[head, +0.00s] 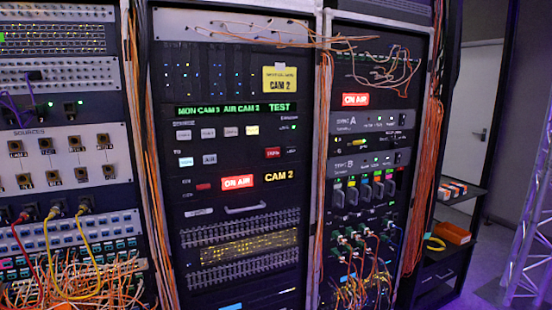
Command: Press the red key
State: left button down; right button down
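A small dark-red key (272,153) sits on the black middle rack panel, at the right of the lower row of keys. A pale lit key (186,161) and a dimmer grey key (209,159) are in the same row to its left. Lower left is another small red part (203,186), perhaps a switch or cover; I cannot tell. Beside that part is a lit red ON AIR sign (237,182). Neither of my grippers shows in the head view, and nothing covers the red key.
An upper row of keys includes a lit yellow one (252,130). Orange cables (141,160) hang along the rack's sides, and loose cables (80,285) bunch at lower left. A shelf with an orange bin (453,233) stands right.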

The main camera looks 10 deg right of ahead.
aim_at(271, 153)
jog(key=u, duration=0.3)
jog(key=i, duration=1.1)
jog(key=u, duration=0.05)
